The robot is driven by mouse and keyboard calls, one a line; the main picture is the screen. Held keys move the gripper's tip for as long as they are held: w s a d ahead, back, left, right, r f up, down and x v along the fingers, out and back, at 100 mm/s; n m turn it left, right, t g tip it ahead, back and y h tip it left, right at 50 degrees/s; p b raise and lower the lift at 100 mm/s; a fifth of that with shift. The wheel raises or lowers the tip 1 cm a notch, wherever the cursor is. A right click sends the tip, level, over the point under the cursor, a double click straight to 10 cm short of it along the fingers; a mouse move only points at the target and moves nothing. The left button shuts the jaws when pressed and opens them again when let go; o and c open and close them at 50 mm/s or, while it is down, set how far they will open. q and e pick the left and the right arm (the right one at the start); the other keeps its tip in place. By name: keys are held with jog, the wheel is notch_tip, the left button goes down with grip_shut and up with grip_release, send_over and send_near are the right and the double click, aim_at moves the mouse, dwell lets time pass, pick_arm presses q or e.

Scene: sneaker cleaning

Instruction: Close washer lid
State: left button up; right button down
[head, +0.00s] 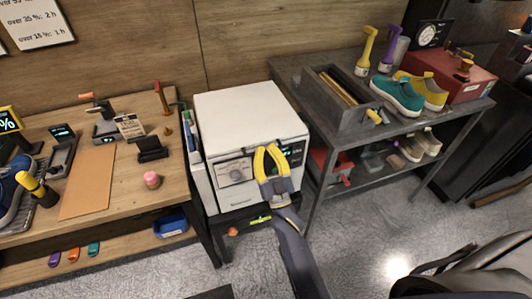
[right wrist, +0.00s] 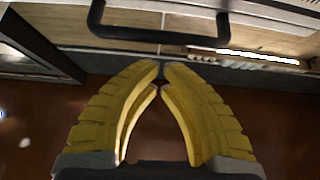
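The white washer (head: 225,175) stands between the wooden table and the grey metal table. Its white lid (head: 248,112) lies flat across the top in the head view; I cannot tell whether a small gap is left at its edge. My right gripper (head: 268,148) is in front of the washer's front panel, just below the lid's front edge. Its yellow fingertips (right wrist: 161,66) are together with nothing between them. A dark bar handle (right wrist: 155,34) shows ahead of the fingertips in the right wrist view, apart from them. My left gripper is not in view.
The wooden table (head: 100,190) on the left holds a blue shoe (head: 12,185), a pink jar (head: 152,180) and small tools. The grey table (head: 300,75) on the right holds a bin, spray bottles and teal and yellow sneakers (head: 400,93). Open floor lies in front.

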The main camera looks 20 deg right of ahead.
jog(key=w+f+v, duration=0.1)
jog(key=v, duration=0.8)
notch_tip(320, 180, down, 21)
jog(key=w+a+g, duration=0.1)
jog(key=a+g, duration=0.1)
jog(key=g, duration=0.5)
jog(key=s+f+n+g+y, duration=0.1)
jog(key=s+f+g, duration=0.25)
jog(key=f, duration=0.65)
jog(key=s+f+n+g, duration=0.15)
jog(key=s+f, duration=0.25)
jog(key=f, duration=0.5)
jog(key=s+d+f+g, duration=0.3)
jog(key=s+f+g, duration=0.5)
jog(key=s+f, duration=1.1)
jog(key=s+d+f+g+h, duration=0.1)
jog(key=s+d, duration=0.3)
jog(key=s, duration=0.6)
jog(key=s+d+f+g, duration=0.2)
jog(key=s+d+f, duration=0.2)
jog(key=s, duration=0.6)
jog(key=shift+n+g+h, duration=0.4)
jog(key=shift+n, duration=0.05)
